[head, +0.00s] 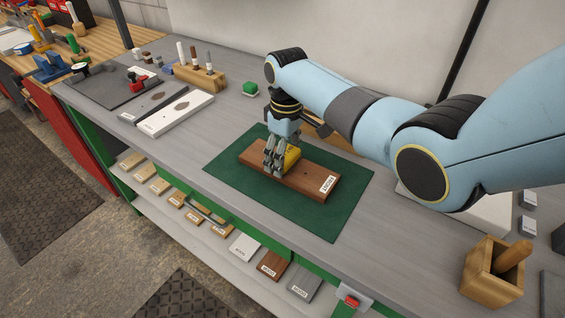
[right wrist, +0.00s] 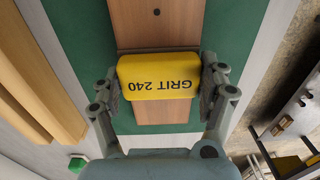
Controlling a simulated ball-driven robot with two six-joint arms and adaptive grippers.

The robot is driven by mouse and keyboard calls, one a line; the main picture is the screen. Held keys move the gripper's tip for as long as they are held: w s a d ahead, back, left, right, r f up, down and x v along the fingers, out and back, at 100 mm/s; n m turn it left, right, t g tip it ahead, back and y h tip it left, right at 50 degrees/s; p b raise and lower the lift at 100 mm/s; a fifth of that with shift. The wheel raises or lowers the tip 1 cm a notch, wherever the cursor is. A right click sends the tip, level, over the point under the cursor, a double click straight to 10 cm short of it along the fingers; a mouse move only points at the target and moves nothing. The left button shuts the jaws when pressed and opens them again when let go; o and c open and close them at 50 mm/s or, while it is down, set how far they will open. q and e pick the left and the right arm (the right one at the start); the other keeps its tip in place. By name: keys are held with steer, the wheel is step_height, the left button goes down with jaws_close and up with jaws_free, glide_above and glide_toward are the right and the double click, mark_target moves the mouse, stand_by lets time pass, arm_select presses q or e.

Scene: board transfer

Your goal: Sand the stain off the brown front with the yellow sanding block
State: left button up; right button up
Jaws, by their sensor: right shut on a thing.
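The brown front (head: 310,182) lies flat on a green mat (head: 335,222), with a white label at its right end. It also shows in the right wrist view (right wrist: 155,22). My right gripper (head: 280,165) is shut on the yellow sanding block (head: 292,158), which reads "GRIT 240" in the right wrist view (right wrist: 160,77). The block is over the left half of the front; I cannot tell if it touches the wood. My left gripper is not in view.
A wooden rack with upright tools (head: 200,76) and a white board with a dark spot (head: 175,115) stand at the back left. A wooden box (head: 490,275) stands at the front right. Boards fill the lower shelf.

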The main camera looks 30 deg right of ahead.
steer(key=shift+w+a+b, duration=0.2)
steer(key=shift+w+a, duration=0.05)
steer(key=shift+w, duration=0.2)
steer(key=shift+w+a+b, duration=0.2)
steer(key=shift+w, duration=0.25)
steer(key=shift+w+a+b, duration=0.25)
steer(key=shift+w+b, duration=0.2)
steer(key=shift+w, duration=0.2)
steer(key=shift+s+d+r+p, duration=0.15)
steer(key=shift+s+p, duration=0.2)
steer(key=shift+p, duration=0.3)
steer(key=shift+s+d+f+p, duration=0.1)
steer(key=shift+s+d+p, duration=0.15)
steer(key=shift+s+p, duration=0.45)
steer(key=shift+s+d+f+p, duration=0.1)
steer(key=shift+s+d+p, duration=0.15)
steer(key=shift+s+p, duration=0.4)
steer(key=shift+s+d+r+p, duration=0.1)
steer(key=shift+s+d+p, duration=0.25)
steer(key=shift+s+p, duration=0.5)
steer(key=shift+w, duration=0.2)
steer(key=shift+w+r+p, duration=0.2)
steer(key=shift+r+p, duration=0.1)
steer(key=shift+r, duration=3.2)
